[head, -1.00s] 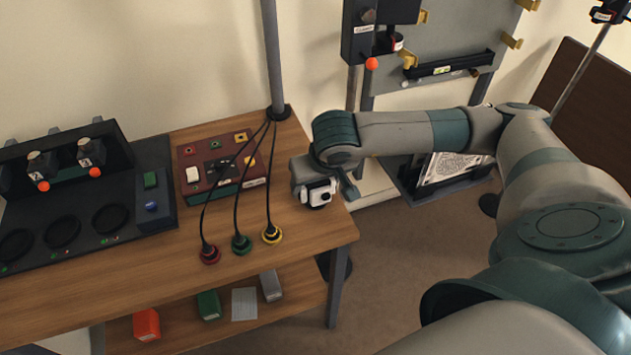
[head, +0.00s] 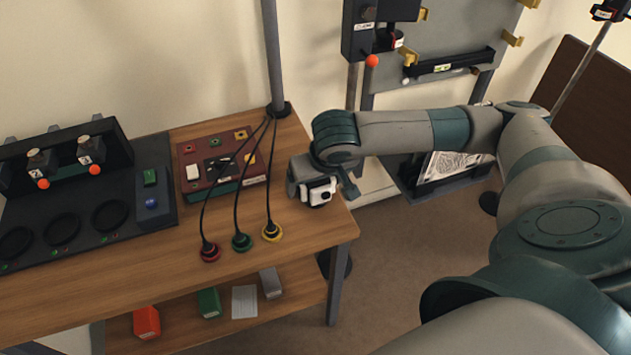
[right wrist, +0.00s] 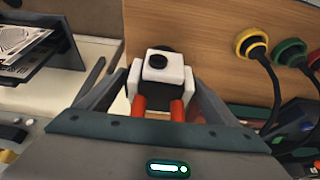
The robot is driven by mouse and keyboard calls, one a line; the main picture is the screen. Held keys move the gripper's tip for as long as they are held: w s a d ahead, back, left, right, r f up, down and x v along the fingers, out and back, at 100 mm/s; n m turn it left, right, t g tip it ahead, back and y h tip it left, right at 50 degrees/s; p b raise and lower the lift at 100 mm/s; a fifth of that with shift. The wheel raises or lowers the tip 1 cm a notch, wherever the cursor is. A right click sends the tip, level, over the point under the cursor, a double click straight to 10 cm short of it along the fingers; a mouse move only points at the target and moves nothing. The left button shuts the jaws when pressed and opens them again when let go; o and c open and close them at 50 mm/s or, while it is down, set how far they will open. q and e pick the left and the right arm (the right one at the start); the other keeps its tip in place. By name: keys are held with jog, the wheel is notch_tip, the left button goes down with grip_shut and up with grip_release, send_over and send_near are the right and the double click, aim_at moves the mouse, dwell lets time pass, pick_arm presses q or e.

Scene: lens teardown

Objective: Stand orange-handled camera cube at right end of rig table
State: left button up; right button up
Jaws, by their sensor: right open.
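The camera cube (head: 319,192) is white with a dark lens and is at the right end of the wooden rig table (head: 310,233). It also shows in the right wrist view (right wrist: 158,72), with its two orange handle posts (right wrist: 158,106) pointing toward my gripper. My right gripper (head: 325,183) is open, with its fingers on either side of the cube. In the right wrist view the gripper (right wrist: 160,88) has dark fingers spread around the handle. The cube looks upright on the tabletop, but its underside is hidden. My left gripper is out of view.
Red, green and yellow cable plugs (head: 241,241) stand on the table left of the cube. A maroon switch box (head: 222,165) sits behind them, and a grey pole (head: 274,60) rises at the back. The table's right edge is close to the cube. A lower shelf (head: 180,335) holds small boxes.

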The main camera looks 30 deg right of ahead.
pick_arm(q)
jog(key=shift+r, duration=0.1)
pick_arm(e)
jog(key=shift+r, duration=0.1)
jog(key=b+v, duration=0.1)
jog(key=v, duration=0.9)
jog(key=shift+s+r+p, duration=0.1)
jog(key=shift+r+p, duration=0.25)
jog(key=shift+p, duration=0.1)
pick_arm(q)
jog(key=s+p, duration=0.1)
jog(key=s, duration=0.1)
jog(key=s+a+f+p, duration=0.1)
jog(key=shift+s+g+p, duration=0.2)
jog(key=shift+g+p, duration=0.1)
pick_arm(e)
jog(key=shift+s+a+r, duration=0.1)
jog(key=shift+s+r, duration=0.2)
jog(key=shift+r, duration=0.25)
dwell(1.4)
